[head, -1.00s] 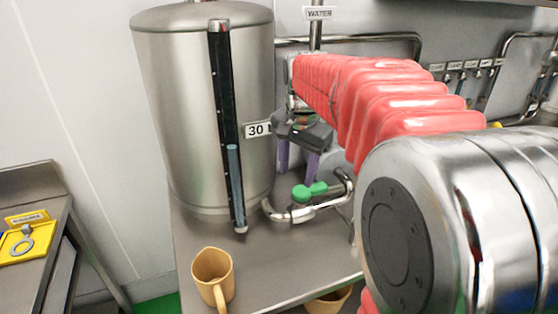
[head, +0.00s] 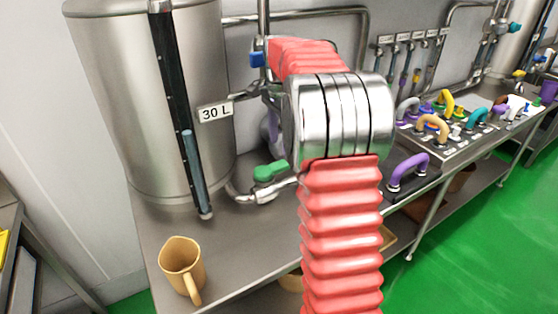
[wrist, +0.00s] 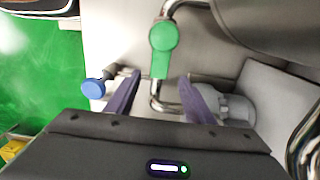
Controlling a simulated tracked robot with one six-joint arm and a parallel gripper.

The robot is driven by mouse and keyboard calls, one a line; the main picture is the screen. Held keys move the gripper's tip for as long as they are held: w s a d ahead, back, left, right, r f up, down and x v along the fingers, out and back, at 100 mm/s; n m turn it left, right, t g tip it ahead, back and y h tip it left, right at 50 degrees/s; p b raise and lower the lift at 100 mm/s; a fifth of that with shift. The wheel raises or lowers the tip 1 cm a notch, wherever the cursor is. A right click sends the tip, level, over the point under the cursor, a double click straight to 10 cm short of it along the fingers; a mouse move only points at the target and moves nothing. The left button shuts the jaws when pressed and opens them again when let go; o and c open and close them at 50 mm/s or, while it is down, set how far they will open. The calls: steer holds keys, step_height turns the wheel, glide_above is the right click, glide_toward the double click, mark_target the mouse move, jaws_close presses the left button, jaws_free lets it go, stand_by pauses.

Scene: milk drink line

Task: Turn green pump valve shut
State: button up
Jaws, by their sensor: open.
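The green pump valve (head: 270,172) sits on the steel pipe at the foot of the big tank, left of my arm. In the wrist view the green valve (wrist: 163,38) has a round cap and a short lever pointing down the picture, toward my gripper. My gripper (wrist: 160,78) is open, with one purple finger on each side of the lever's lower end. I see no contact, and depth is hard to judge. In the head view my arm hides most of the gripper; part of a purple finger shows above the valve.
The steel tank (head: 150,100) labelled 30 L stands left of the valve. A tan mug (head: 183,265) stands on the bench in front. A blue knob (wrist: 93,88) lies left of my fingers, a grey motor-like part (wrist: 232,108) right. Panels with coloured handles (head: 432,128) stand at the right.

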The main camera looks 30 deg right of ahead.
mark_target(279, 164)
steer(key=shift+f, duration=3.75)
steer(key=shift+c, duration=0.3)
jaws_close()
steer(key=shift+a, duration=0.15)
